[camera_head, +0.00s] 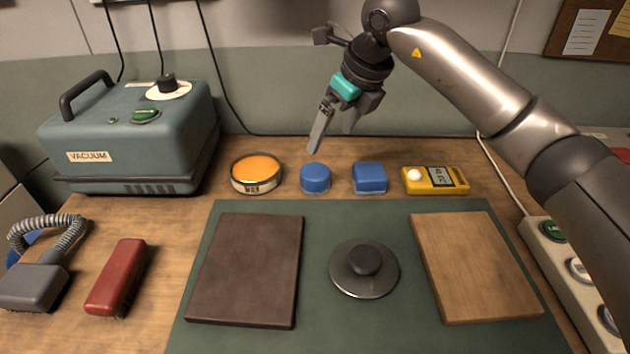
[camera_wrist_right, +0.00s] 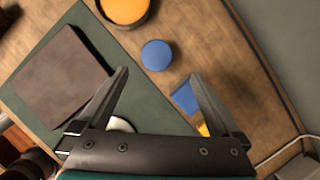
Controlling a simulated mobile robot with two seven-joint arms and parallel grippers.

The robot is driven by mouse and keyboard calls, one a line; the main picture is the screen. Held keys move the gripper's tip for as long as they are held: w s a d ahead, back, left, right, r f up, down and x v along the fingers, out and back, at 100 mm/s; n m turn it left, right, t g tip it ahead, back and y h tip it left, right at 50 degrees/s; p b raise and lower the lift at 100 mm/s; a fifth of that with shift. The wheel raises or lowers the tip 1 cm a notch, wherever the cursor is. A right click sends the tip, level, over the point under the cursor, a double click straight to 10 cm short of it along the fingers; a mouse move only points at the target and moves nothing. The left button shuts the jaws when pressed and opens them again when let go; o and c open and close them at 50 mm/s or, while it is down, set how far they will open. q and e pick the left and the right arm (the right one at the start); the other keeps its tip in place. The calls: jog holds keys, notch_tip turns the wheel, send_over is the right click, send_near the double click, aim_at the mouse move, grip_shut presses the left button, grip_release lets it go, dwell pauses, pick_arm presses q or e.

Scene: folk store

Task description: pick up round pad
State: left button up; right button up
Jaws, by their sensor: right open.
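The round blue pad (camera_head: 315,178) sits on the wooden bench between an orange tin and a square blue pad (camera_head: 369,178). My right gripper (camera_head: 333,141) is open and empty, above and behind the round pad. In the right wrist view the round pad (camera_wrist_right: 156,55) shows whole, just beyond the gap between the open fingertips (camera_wrist_right: 160,73). The square pad (camera_wrist_right: 184,99) is partly hidden by a finger there. My left gripper is not in view.
The orange tin (camera_head: 257,173) stands left of the round pad; a yellow meter (camera_head: 435,180) lies to the right. A green mat (camera_head: 320,215) in front carries a dark board (camera_head: 246,268), a metal disc (camera_head: 364,284) and a light board (camera_head: 474,265). A vacuum unit (camera_head: 130,135) stands back left.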

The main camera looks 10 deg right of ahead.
aim_at(316, 171)
jog(key=b+x, duration=0.2)
jog(key=x, duration=0.4)
jog(key=shift+w+a+f, duration=0.15)
jog(key=shift+f, duration=0.2)
jog(key=shift+s+b+x, duration=0.2)
jog(key=shift+b+x, duration=0.25)
jog(key=shift+x, duration=0.5)
jog(key=shift+s+b+x, duration=0.15)
jog(key=shift+b+x, duration=0.3)
jog(key=shift+x, duration=1.35)
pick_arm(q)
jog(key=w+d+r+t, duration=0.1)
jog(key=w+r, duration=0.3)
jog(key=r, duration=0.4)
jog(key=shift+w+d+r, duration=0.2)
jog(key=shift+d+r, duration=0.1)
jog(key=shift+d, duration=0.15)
pick_arm(e)
jog(key=c, duration=1.3)
jog(key=shift+r, duration=0.1)
